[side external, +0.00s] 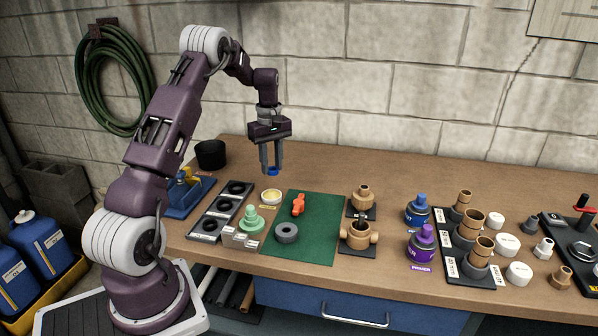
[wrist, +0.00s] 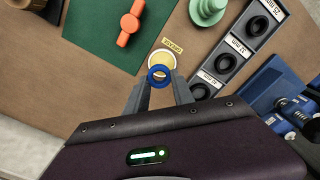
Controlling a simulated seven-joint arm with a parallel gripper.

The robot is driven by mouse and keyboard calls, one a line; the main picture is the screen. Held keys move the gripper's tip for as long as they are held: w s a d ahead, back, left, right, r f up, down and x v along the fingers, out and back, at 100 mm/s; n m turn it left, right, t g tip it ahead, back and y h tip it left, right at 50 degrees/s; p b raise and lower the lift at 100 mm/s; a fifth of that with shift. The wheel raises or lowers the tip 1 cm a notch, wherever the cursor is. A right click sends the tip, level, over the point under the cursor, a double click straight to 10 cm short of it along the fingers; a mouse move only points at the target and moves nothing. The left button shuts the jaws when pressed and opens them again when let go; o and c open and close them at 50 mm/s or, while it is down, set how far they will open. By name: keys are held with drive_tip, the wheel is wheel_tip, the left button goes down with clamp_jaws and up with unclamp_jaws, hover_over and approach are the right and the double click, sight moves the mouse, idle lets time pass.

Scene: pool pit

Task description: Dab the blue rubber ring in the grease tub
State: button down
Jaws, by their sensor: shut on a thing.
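My gripper (side external: 271,171) is shut on the blue rubber ring (wrist: 159,76), which sits between the fingertips. In the side view the blue ring (side external: 272,171) hangs above the bench. The grease tub (side external: 271,196), a small white cup with pale yellow content, stands on the bench below the ring. In the wrist view the tub (wrist: 160,56) shows just beyond the ring, which overlaps its near part. A small yellow label lies beside the tub. The ring looks apart from the tub, held above it.
A tray of black rings (side external: 222,212) is left of the tub, with a green stepped part (side external: 250,220) in front. A green mat (side external: 305,245) on the right holds an orange tool (side external: 298,204) and a grey ring (side external: 286,233). A black cup (side external: 211,155) stands behind left.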

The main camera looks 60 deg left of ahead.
drive_tip(key=shift+s+a+f, duration=0.2)
drive_tip(key=shift+s+a, duration=0.05)
drive_tip(key=shift+a, duration=0.1)
drive_tip(key=shift+f, duration=2.85)
drive_tip(key=shift+f, duration=0.35)
drive_tip(key=shift+r, duration=3.6)
